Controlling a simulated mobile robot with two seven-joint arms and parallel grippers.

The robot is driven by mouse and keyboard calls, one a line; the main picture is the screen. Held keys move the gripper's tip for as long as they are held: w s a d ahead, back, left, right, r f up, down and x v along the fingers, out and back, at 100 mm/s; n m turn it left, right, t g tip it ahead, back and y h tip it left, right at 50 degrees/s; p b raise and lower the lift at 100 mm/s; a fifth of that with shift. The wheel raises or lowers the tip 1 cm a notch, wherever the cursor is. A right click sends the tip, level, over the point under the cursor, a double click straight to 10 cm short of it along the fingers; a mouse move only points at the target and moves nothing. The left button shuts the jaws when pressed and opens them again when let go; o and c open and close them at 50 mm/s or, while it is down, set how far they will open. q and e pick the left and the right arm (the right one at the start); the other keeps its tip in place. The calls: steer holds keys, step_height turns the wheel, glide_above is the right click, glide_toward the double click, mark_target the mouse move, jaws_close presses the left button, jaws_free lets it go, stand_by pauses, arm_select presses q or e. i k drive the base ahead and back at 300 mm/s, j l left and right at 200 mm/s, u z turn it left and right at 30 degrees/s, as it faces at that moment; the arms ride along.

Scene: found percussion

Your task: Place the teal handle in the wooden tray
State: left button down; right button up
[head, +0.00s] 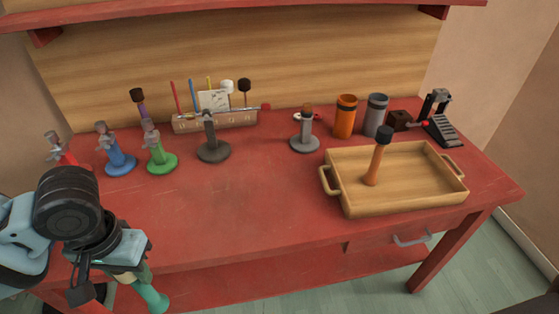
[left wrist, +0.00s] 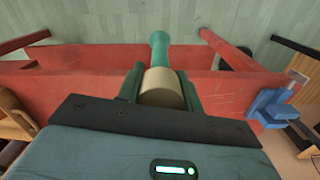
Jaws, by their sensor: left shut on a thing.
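The teal handle (head: 150,290) is held in my left gripper (head: 115,285) at the lower left of the head view, in front of the table's front edge. In the left wrist view the teal handle (left wrist: 159,48) sticks out beyond the fingers, with a cream-coloured section (left wrist: 162,90) between them. My left gripper is shut on it. The wooden tray (head: 345,203) rests on the right part of the table, well to the right of the gripper. An orange handle with a dark top (head: 375,165) stands in the tray. My right gripper is not in view.
Red, blue (head: 120,160) and green (head: 160,158) stands are at the table's left. A dark grey stand (head: 213,150), a grey stand (head: 305,140), orange (head: 345,118) and grey (head: 376,115) cups and a pedal (head: 440,122) stand behind. The table's middle front is clear.

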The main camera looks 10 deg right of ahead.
mark_target(411, 176)
steer(key=l+z, duration=0.15)
steer(key=z, duration=1.5)
steer(key=i+l, duration=0.75)
steer(key=l, duration=0.2)
